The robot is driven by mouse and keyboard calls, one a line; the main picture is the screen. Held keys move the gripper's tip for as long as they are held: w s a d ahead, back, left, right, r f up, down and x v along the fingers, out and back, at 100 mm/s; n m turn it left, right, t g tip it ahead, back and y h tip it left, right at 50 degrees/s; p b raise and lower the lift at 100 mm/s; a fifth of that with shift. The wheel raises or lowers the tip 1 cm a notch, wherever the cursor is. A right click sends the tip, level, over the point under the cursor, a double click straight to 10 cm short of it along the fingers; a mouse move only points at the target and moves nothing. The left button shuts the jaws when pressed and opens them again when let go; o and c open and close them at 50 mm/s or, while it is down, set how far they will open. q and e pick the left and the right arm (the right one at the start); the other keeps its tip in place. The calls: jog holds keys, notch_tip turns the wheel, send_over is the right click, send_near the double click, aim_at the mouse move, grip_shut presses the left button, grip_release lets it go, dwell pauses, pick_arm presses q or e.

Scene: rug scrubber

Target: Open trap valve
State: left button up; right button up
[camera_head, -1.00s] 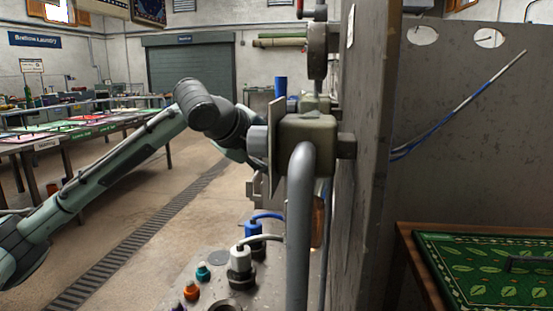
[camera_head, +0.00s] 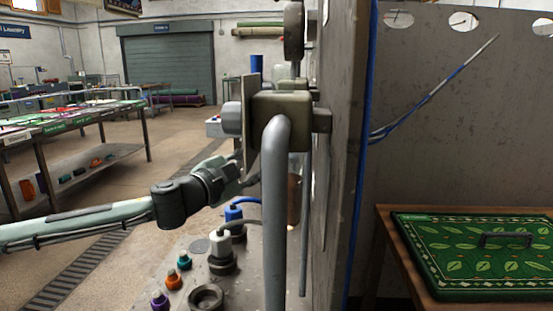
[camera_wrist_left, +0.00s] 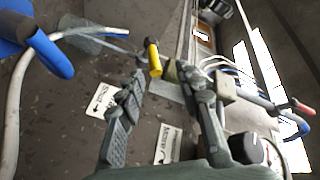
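In the left wrist view my left gripper (camera_wrist_left: 160,82) is open, its two dark fingers apart with nothing held between them. A yellow-handled lever (camera_wrist_left: 153,60) stands just beyond and between the fingertips, on pale piping. A red handle (camera_wrist_left: 298,107) sits at the right, and a thick blue handle (camera_wrist_left: 48,50) at the upper left. I cannot tell for certain which is the trap valve. White labels (camera_wrist_left: 168,143) lie on the grey surface; their print is too small to read surely. In the head view my left arm reaches behind the thick grey pipe, and the fingertips are hidden. My right gripper is out of view.
The thick grey pipe (camera_head: 275,200) and a boxy metal housing (camera_head: 281,120) stand close to my left arm. Below is a panel with coloured knobs (camera_head: 174,281) and plugs (camera_head: 221,245). A tall grey wall panel (camera_head: 340,150) blocks the right.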

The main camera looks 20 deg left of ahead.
pick_arm(q)
jog(key=x, duration=0.2)
jog(key=p+x, duration=0.1)
jog(key=x, duration=0.4)
jog(key=shift+w+d+f, duration=0.2)
jog(key=shift+d+f, duration=0.15)
jog(key=shift+d, duration=0.05)
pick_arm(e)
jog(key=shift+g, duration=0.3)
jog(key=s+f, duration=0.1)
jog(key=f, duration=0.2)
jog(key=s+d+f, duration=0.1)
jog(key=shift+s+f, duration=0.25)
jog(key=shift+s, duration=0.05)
pick_arm(q)
grip_shut()
